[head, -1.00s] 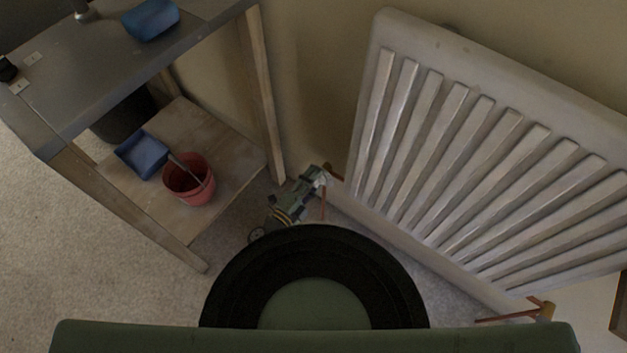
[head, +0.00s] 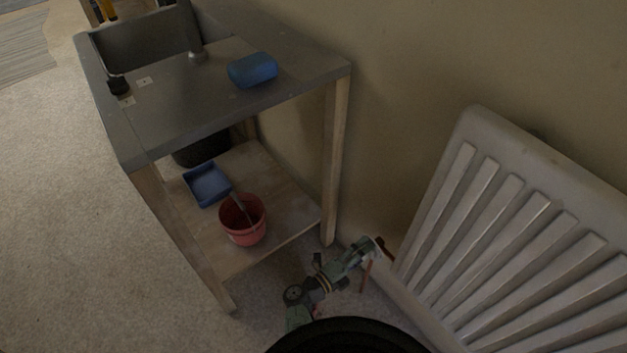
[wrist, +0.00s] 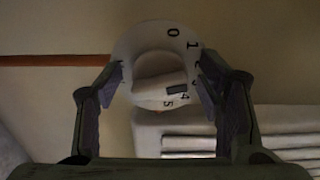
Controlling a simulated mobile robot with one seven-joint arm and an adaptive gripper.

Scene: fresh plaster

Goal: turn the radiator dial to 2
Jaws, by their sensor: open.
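The radiator dial (wrist: 150,90) is a white disc with a raised white grip, seen nearly face-on in the wrist view. I read 0 and 1 at its top and 4 and 5 at its lower right. Figures between 1 and 4 are hidden or cut by the right finger. A dark mark on the grip sits at the right, close to the 4. My gripper (wrist: 160,88) is open, with one finger at each side of the dial; contact is unclear. In the head view my gripper (head: 380,249) is low beside the radiator (head: 505,235), hiding most of the dial.
A workbench (head: 215,105) stands left of the radiator, with a blue object (head: 252,69) on top. Its lower shelf (head: 285,220) holds a red bucket (head: 243,232) and a blue tray (head: 207,185). A bench leg (head: 333,165) is close to my arm. Carpet is clear at left.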

